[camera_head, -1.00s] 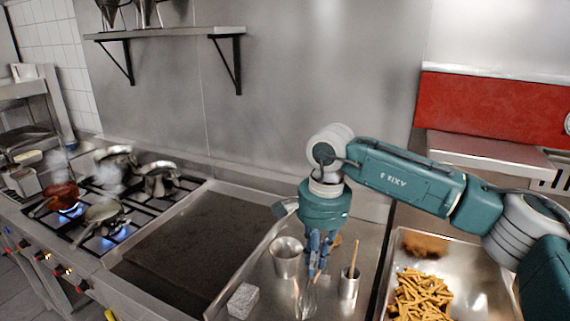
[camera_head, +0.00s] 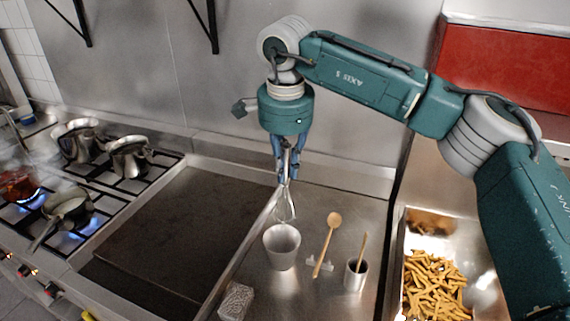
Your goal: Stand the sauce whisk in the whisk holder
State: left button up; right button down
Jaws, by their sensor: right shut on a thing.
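My right gripper (camera_head: 288,172) is shut on the sauce whisk (camera_head: 287,208). The whisk hangs upright with its wire loops down. Its handle is partly hidden between the fingers. Below the whisk stands a wide, tapered metal cup (camera_head: 282,250), which looks like the whisk holder. The loops show just above the cup's far rim. I cannot tell whether they are directly over the opening or behind it. No part of the whisk shows inside the cup. My left gripper is out of view.
A wooden spoon (camera_head: 328,244) lies right of the cup. A smaller metal pot (camera_head: 355,275) holds another wooden utensil. A grey block (camera_head: 236,301) sits at front left. A tray of fries (camera_head: 398,280) is at right, and a griddle (camera_head: 165,235) and lit burners are left.

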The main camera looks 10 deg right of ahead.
aim_at(285, 183)
jog(key=f+b, duration=0.2)
jog(key=f, duration=0.1)
jog(key=shift+w+f, duration=0.2)
jog(key=shift+w, duration=0.15)
jog(key=shift+s+f, duration=0.1)
jog(key=shift+f, duration=0.2)
jog(key=shift+f+b, duration=0.3)
jog(key=shift+b, duration=0.1)
notch_tip(285, 183, down, 3)
jog(key=shift+r+b, duration=0.15)
jog(key=shift+b, duration=0.75)
notch_tip(285, 183, down, 2)
jog(key=shift+b, duration=0.65)
jog(key=shift+f+b, duration=0.9)
jog(key=shift+f, duration=0.45)
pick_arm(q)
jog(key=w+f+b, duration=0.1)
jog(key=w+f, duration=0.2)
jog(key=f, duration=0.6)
pick_arm(e)
jog(key=shift+f, duration=0.9)
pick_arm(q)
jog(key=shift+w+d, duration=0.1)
